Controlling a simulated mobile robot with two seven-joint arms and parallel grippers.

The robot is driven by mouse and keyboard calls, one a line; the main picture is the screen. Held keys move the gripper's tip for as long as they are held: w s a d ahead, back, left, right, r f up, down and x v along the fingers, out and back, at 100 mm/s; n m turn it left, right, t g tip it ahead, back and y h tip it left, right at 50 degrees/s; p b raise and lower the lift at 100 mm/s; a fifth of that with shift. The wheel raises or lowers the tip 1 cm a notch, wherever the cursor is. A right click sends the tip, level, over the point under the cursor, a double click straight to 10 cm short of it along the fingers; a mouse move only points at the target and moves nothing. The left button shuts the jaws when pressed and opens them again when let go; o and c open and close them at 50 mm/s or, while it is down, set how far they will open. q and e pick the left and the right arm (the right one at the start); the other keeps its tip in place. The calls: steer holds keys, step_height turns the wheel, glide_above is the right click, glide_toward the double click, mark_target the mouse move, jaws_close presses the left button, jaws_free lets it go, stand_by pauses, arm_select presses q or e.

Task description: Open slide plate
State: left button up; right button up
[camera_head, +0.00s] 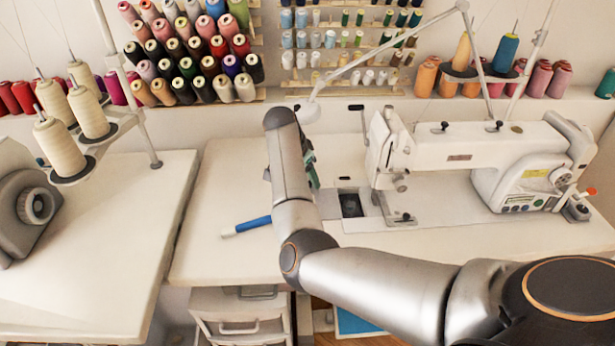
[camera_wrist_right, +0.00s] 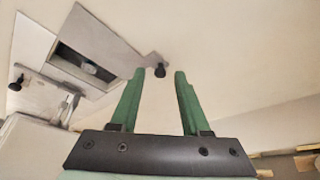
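The white sewing machine (camera_head: 460,150) stands on the table, with its needle end to the left. In its bed is a rectangular dark opening (camera_head: 351,204); the right wrist view shows it too (camera_wrist_right: 85,66), with a rounded metal part inside. Grey metal plates surround the opening; which one is the slide plate (camera_wrist_right: 103,32) is hard to tell. My right gripper (camera_wrist_right: 159,78) has its two green fingers apart and empty, pointing at the tabletop beside the opening. In the head view it is mostly hidden behind my right arm (camera_head: 308,165). My left gripper is out of view.
A blue-handled tool (camera_head: 250,226) lies on the tabletop (camera_head: 215,262) to the left. Thread spools (camera_head: 192,55) fill the wall racks behind. A second table (camera_head: 110,250) stands at left.

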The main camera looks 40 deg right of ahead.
steer(key=p+v, duration=0.1)
steer(key=v, duration=1.1)
steer(key=shift+r+p, duration=0.25)
steer(key=shift+p, duration=0.1)
steer(key=shift+a, duration=0.1)
